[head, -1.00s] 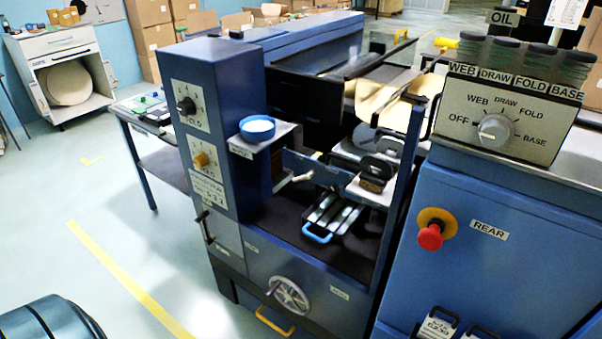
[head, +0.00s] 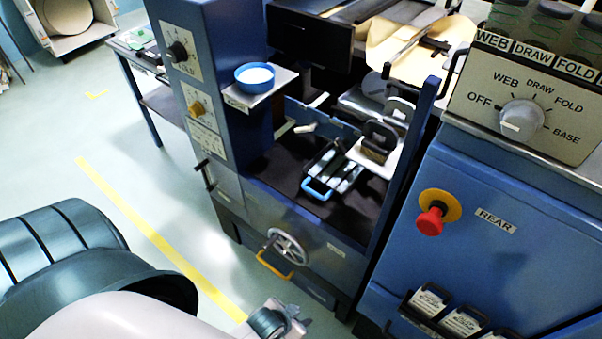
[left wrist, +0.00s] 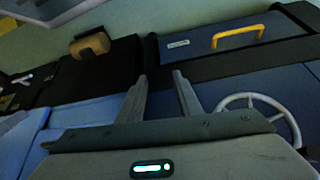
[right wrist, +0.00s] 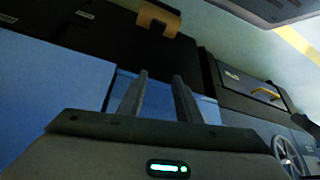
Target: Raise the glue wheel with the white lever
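A small white lever (head: 305,128) sticks out inside the blue machine, below the shelf with the blue glue cup (head: 255,77). I cannot make out the glue wheel; the shelf and shadow hide that spot. My left gripper (head: 290,318) is at the bottom of the head view, low in front of the machine and well apart from the lever. In the left wrist view its fingers (left wrist: 160,76) are apart and empty, near the white handwheel (left wrist: 250,108). My right gripper (right wrist: 160,76) is outside the head view. Its fingers are apart and empty, before blue panels.
The handwheel (head: 287,246) and a yellow handle (head: 274,264) sit low on the machine front. A blue-handled tray (head: 330,175) lies in the open bay. A control box (head: 525,100) and red stop button (head: 430,222) are at right.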

